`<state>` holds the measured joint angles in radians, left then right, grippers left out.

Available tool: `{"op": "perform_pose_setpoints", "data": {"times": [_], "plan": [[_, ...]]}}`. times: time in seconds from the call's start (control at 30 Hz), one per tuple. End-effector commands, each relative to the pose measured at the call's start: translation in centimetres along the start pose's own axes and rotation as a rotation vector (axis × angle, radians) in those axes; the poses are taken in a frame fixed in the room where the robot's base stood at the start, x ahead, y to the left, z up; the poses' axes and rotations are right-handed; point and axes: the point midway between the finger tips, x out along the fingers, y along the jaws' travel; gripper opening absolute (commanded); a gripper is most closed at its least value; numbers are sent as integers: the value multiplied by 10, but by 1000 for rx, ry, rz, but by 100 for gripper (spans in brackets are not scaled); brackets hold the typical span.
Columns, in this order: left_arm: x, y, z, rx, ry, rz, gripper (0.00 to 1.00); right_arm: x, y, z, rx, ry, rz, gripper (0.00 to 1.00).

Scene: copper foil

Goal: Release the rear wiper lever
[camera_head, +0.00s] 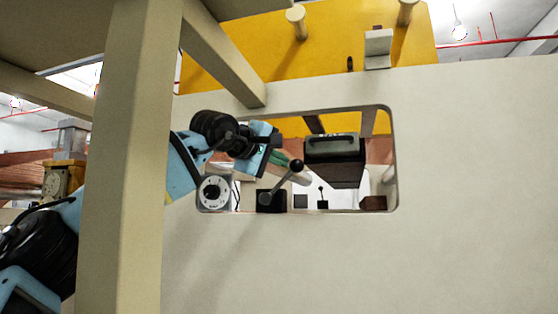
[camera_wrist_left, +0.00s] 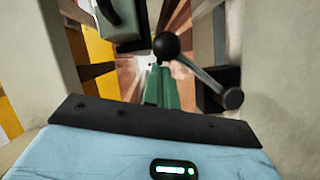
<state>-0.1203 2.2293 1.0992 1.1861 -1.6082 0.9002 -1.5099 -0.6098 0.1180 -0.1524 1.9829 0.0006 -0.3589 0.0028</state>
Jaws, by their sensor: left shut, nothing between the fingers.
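A large lever has a black ball knob (camera_head: 296,165) and a grey rod slanting up from a black base (camera_head: 271,201) in the wall opening. In the left wrist view its knob (camera_wrist_left: 166,46) shows just beyond my fingers. My left gripper (camera_head: 284,159) reaches into the opening from the left, its green fingers (camera_wrist_left: 160,88) shut and empty, close behind the knob. I cannot tell whether they touch it. A smaller lever (camera_head: 322,196) stands to the right. No label shows which one is the rear wiper lever.
The pale wall (camera_head: 470,150) frames the opening tightly around my left arm. A dial box (camera_head: 214,192) sits at its lower left, a dark handled box (camera_head: 333,155) at its upper right. A beige post (camera_head: 140,150) stands in front of my arm.

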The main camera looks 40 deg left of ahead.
Motion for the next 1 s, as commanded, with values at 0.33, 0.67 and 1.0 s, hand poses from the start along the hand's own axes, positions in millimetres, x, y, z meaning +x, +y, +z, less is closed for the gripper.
{"op": "perform_pose_setpoints", "data": {"times": [0.33, 0.67, 1.0], "plan": [[-1, 2, 2, 4, 0, 2, 0, -1, -2, -6, 8, 11, 1, 36], [5, -3, 14, 5, 0, 0, 0, -1, -2, -8, 8, 14, 1, 36], [10, -7, 24, 1, -2, 0, 0, 0, -1, 0, 4, 1, -1, 36]]}}
